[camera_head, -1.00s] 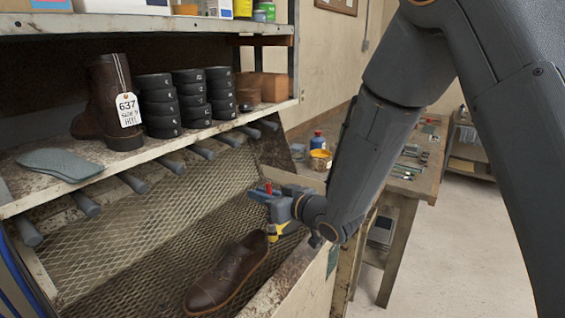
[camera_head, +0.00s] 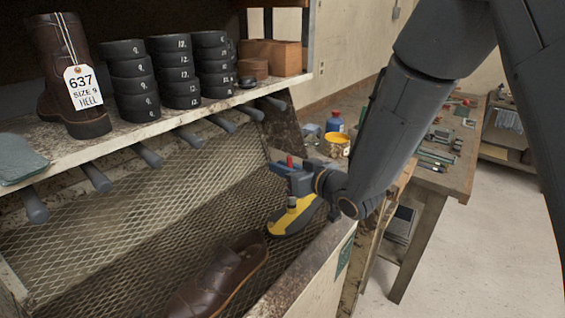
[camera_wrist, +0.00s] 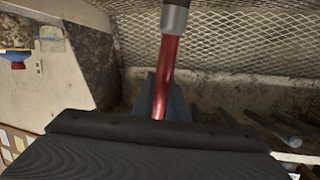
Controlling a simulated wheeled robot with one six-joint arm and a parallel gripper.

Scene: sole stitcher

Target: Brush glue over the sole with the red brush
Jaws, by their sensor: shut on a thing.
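My gripper (camera_head: 291,174) is shut on the red brush, held above the mesh bin's right side. In the head view only a short red bit of the brush (camera_head: 290,161) shows above the jaws. In the wrist view the red handle (camera_wrist: 166,75) stands between the jaws (camera_wrist: 160,97), with a grey ferrule at the top edge. A grey-green sole (camera_head: 18,160) lies on the shelf at left.
A yellow and dark rounded piece (camera_head: 292,216) shows just below my gripper; I cannot tell what it is. A yellow pot (camera_head: 338,144) and a blue bottle (camera_head: 335,122) stand behind it. A tagged boot (camera_head: 60,75) and black heel stacks (camera_head: 128,80) fill the shelf.

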